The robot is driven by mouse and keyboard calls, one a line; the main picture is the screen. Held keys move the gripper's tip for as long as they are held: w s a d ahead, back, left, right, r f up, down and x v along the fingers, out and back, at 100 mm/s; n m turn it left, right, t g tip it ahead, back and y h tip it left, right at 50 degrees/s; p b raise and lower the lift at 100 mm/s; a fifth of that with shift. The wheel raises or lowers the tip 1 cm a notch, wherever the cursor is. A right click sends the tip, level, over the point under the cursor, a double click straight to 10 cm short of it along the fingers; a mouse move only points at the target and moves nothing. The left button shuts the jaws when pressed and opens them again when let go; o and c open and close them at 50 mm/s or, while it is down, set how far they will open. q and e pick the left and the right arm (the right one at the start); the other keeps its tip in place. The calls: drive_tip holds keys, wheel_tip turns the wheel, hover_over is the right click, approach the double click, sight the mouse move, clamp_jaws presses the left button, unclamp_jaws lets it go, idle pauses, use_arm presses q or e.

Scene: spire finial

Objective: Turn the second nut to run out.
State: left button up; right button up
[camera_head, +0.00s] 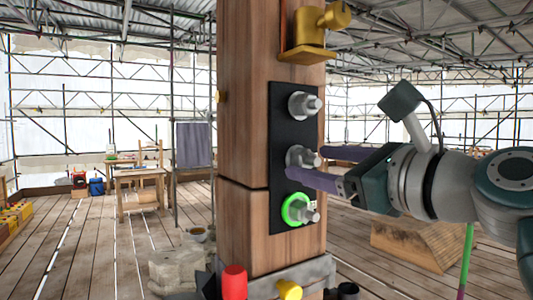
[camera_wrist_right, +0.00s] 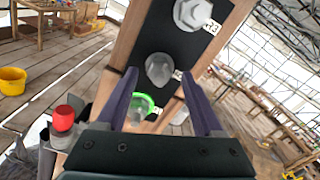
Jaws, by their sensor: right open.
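A black plate (camera_head: 280,130) on the wooden post carries three grey nuts on bolts in a vertical row. The top nut (camera_head: 303,105) is clear of my gripper. The middle nut (camera_head: 299,155) is partly hidden by a finger, and in the wrist view it (camera_wrist_right: 159,68) appears between the fingertips. The bottom nut (camera_head: 297,209) has a bright green ring around it and also shows in the wrist view (camera_wrist_right: 143,106). My right gripper (camera_head: 306,164) is open, its purple fingers either side of the middle nut. Contact cannot be told. My left gripper is out of view.
A brass-coloured fitting (camera_head: 309,38) sits on the post above the plate. A red cylinder (camera_head: 234,281) and a yellow one (camera_head: 289,290) are at the post's base. A wooden ramp-like block (camera_head: 415,245) stands behind my right arm. The plank floor at left is mostly clear.

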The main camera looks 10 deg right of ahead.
drive_tip(key=shift+w+a, duration=0.2)
drive_tip(key=shift+w, duration=0.3)
clamp_jaws()
idle(0.3)
